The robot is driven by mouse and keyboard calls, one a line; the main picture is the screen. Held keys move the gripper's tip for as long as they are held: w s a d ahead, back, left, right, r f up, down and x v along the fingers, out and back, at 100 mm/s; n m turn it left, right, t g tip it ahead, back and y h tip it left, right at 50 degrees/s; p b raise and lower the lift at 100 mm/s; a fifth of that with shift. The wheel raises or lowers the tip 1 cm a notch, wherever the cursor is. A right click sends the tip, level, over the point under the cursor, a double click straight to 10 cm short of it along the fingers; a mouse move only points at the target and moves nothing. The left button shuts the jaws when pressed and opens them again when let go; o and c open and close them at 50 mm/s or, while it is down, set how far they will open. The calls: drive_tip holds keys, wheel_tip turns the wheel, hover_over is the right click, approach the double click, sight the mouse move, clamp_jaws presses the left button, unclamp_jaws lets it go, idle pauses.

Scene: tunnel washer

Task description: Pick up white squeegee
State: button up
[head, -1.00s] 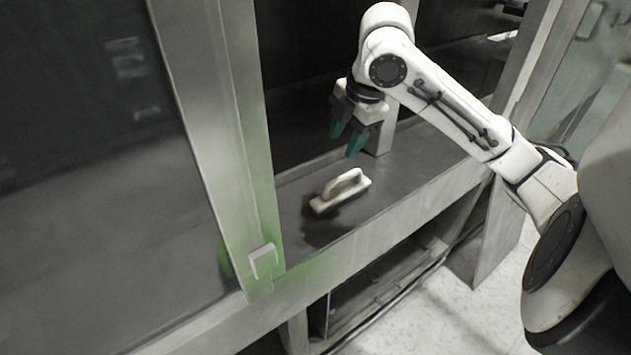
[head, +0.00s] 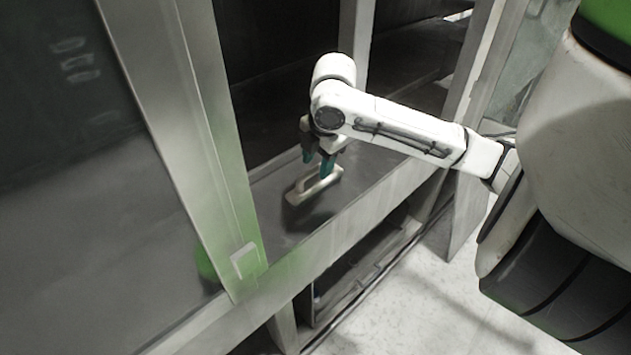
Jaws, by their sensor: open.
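The white squeegee (head: 300,194) lies on the dark grey ledge inside the washer's opening in the head view. It is a pale block with a raised loop handle, slanting up to the right. My gripper (head: 317,166) points down with its teal fingertips at the squeegee's handle. The fingers are apart, one on the far left side and one on the near right side of the handle. The near finger overlaps part of the squeegee in the picture. I cannot tell whether either finger touches it.
A metal post (head: 195,140) with a green tint and a small latch (head: 243,261) stands left of the ledge (head: 262,205). Another upright (head: 356,40) rises behind my arm. The ledge's front rim (head: 345,229) runs below the squeegee. Pale floor (head: 400,300) lies at lower right.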

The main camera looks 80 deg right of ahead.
drive_tip(key=shift+w+f, duration=0.1)
drive_tip(key=shift+f, duration=0.4)
clamp_jaws()
idle(0.4)
